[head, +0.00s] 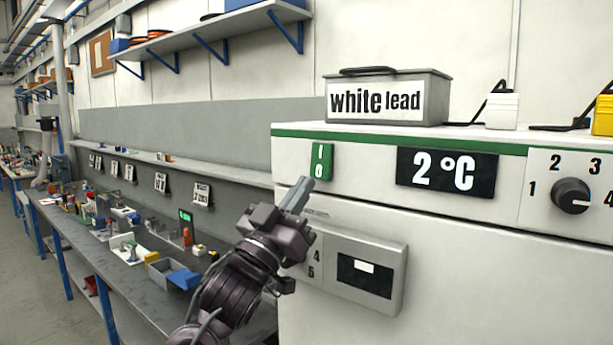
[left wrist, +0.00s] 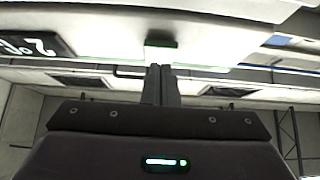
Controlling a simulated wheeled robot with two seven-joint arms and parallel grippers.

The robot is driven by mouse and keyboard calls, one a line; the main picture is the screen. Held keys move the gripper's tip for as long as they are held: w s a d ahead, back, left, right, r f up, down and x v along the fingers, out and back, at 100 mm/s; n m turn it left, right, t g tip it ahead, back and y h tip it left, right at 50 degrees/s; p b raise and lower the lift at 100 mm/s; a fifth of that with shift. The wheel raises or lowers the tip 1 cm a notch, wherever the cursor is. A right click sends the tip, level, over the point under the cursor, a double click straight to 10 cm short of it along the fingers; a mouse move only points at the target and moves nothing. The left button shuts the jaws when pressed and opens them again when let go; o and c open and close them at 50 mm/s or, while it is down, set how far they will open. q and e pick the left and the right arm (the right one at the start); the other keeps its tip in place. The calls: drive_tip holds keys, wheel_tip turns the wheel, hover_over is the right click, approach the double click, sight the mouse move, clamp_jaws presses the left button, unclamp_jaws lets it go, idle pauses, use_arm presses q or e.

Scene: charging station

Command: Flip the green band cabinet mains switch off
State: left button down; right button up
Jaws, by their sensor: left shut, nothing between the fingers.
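The cabinet (head: 420,235) is white with a green band (head: 400,140) along its upper front. Its green mains switch (head: 319,161), marked I above O, sits just under the band at the left. My left gripper (head: 303,186) is shut and empty, its fingertips pointing up just below the switch. In the left wrist view, the shut fingers (left wrist: 160,72) point at the green switch (left wrist: 161,43) from close by. I cannot tell whether the tips touch it. Which side of the switch is pressed in is too small to tell. My right gripper is not in view.
A "2 °C" display (head: 447,172) and a dial (head: 571,196) are right of the switch. A grey panel box (head: 395,270) juts out below. A "white lead" box (head: 387,97) stands on top. A cluttered workbench (head: 130,265) runs along the left.

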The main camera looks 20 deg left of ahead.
use_arm(q)
drive_tip(key=shift+w+d+f, duration=0.1)
drive_tip(key=shift+w+d, duration=0.1)
drive_tip(key=shift+w, duration=0.6)
